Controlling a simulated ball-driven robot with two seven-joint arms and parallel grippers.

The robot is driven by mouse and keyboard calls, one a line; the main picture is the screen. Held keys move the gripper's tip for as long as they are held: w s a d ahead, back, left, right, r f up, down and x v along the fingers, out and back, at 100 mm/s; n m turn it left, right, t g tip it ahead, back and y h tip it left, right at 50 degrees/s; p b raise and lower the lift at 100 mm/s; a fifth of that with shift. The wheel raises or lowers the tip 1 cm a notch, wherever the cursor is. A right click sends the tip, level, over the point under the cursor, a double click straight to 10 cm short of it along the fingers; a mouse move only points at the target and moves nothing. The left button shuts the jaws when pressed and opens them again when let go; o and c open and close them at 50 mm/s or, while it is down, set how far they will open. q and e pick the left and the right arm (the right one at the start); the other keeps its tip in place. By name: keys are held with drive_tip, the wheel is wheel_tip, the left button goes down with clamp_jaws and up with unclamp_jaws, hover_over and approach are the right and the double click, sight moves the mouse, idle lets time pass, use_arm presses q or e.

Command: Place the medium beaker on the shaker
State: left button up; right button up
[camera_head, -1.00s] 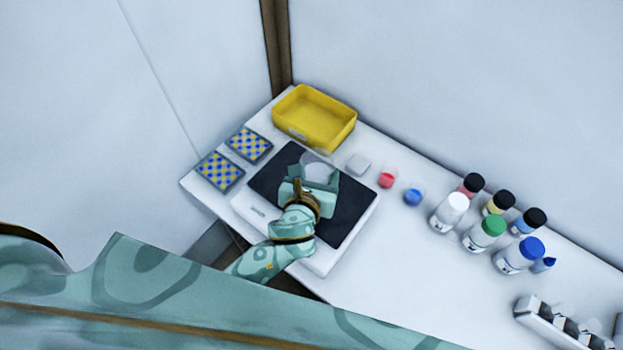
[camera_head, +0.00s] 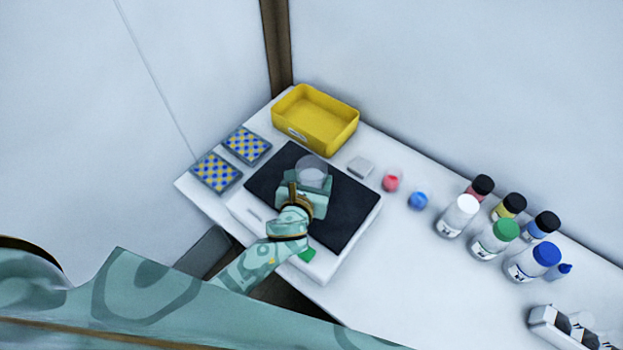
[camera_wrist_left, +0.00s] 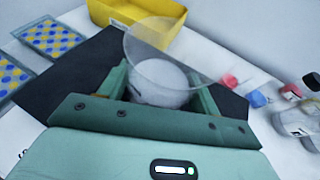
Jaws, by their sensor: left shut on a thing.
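The shaker (camera_head: 346,222) is a white box with a black top, near the left end of the white table. My left gripper (camera_head: 311,180) is over the black top, with its jaws shut around a clear glass beaker (camera_head: 312,168). In the left wrist view the beaker (camera_wrist_left: 160,80) stands between the two green fingers (camera_wrist_left: 160,98), with a whitish base or content showing inside. The black top (camera_wrist_left: 70,75) lies below it. I cannot tell whether the beaker's bottom touches the top. My right gripper is out of view.
A yellow bin (camera_head: 315,120) stands behind the shaker. Two blue-and-yellow checkered racks (camera_head: 217,172) lie to its left. A small clear square dish (camera_head: 361,167), a red-filled beaker (camera_head: 391,180) and a blue-filled beaker (camera_head: 418,200) stand to its right, then several capped bottles (camera_head: 495,238).

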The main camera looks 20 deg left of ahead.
use_arm(q)
drive_tip(key=o, duration=1.2)
drive_tip(key=shift+f, duration=0.1)
drive_tip(key=shift+o, duration=0.2)
drive_tip(key=shift+s+r, duration=0.2)
drive_tip(key=shift+r, duration=0.05)
drive_tip(key=p+v, duration=0.2)
drive_tip(key=v, duration=0.9)
drive_tip(key=shift+s+r, duration=0.15)
drive_tip(key=shift+s, duration=0.1)
drive_tip(key=shift+a, duration=0.1)
